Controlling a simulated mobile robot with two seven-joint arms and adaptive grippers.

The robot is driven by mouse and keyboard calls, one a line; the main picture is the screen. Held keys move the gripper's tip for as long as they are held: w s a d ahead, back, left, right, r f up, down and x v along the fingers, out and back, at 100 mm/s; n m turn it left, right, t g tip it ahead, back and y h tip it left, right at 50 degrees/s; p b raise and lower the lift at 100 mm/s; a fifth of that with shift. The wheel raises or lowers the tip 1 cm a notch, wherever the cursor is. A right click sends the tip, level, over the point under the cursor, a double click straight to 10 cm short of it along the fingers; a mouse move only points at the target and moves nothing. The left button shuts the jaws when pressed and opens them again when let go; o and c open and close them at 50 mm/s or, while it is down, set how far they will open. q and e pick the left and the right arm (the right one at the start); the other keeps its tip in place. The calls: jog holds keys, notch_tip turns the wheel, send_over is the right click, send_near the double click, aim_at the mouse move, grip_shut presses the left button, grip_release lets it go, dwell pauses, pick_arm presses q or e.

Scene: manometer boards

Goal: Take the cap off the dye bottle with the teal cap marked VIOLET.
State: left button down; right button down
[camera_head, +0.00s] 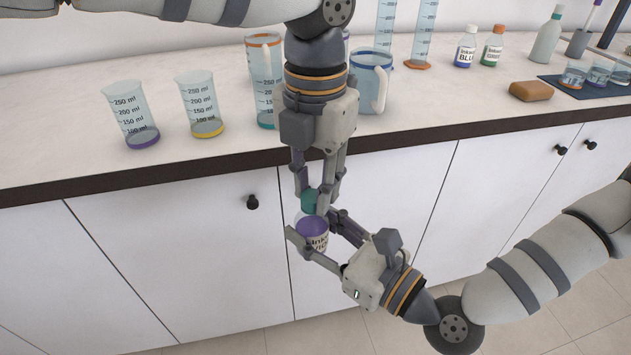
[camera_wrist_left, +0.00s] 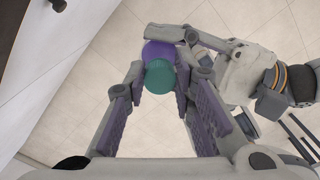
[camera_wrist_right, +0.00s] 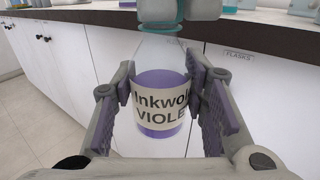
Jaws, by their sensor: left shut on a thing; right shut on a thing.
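The VIOLET dye bottle (camera_head: 313,229), clear with violet dye and a cream label, is held upright in front of the counter. My right gripper (camera_head: 311,232) is shut on the bottle's body from the side. The teal cap (camera_head: 309,201) is at the bottle's top; it also shows in the left wrist view (camera_wrist_left: 159,77). My left gripper (camera_head: 314,194) points down from above and is shut on the cap. I cannot tell whether the cap has turned on the neck.
White cabinet doors with dark knobs (camera_head: 252,202) are close behind the held bottle.

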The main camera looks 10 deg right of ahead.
pick_arm(q)
jog(key=n, duration=0.4)
jog(key=shift+s+d, duration=0.1)
jog(key=shift+d, duration=0.1)
jog(key=n, duration=0.4)
jog(key=shift+a+n, duration=0.1)
jog(key=shift+n, duration=0.2)
jog(key=n, duration=0.4)
jog(key=shift+w+a, duration=0.15)
jog(key=shift+w, duration=0.05)
jog(key=n, duration=0.4)
jog(key=shift+a+r, duration=0.1)
jog(key=shift+a, duration=0.05)
jog(key=n, duration=0.5)
jog(key=shift+a, duration=0.2)
jog(key=n, duration=0.4)
jog(key=shift+a, duration=0.1)
jog(key=n, duration=0.3)
jog(key=shift+s+a, duration=0.1)
jog(key=n, duration=0.5)
jog(key=shift+a+r, duration=0.1)
